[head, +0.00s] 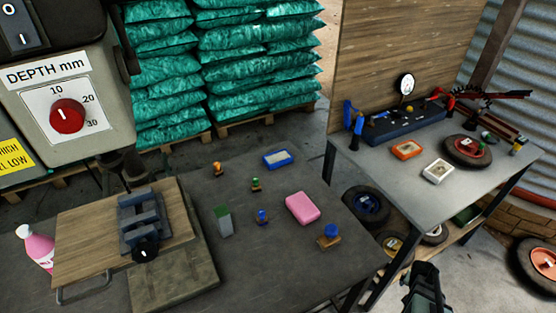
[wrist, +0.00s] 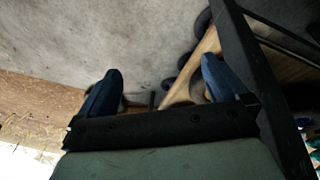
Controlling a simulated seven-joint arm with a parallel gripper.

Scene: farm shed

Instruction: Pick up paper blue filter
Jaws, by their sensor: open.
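The blue filter (head: 277,158), a flat rectangle with a blue frame and a pale centre, lies on the dark workbench (head: 290,260) near its far edge. My gripper (head: 426,284) shows at the bottom right of the head view, beyond the workbench's right edge and well away from the filter. In the wrist view my gripper (wrist: 161,66) has its two blue fingers wide apart with nothing between them. The wrist view shows concrete floor and part of a table's frame; the filter is not in it.
A pink block (head: 302,207), a green-and-grey block (head: 223,220) and several small knobbed pieces stand on the workbench. A drill-press vise (head: 140,222) is at left. The grey table (head: 390,190) at right holds an orange-framed filter (head: 408,150) and a white-framed one (head: 437,171).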

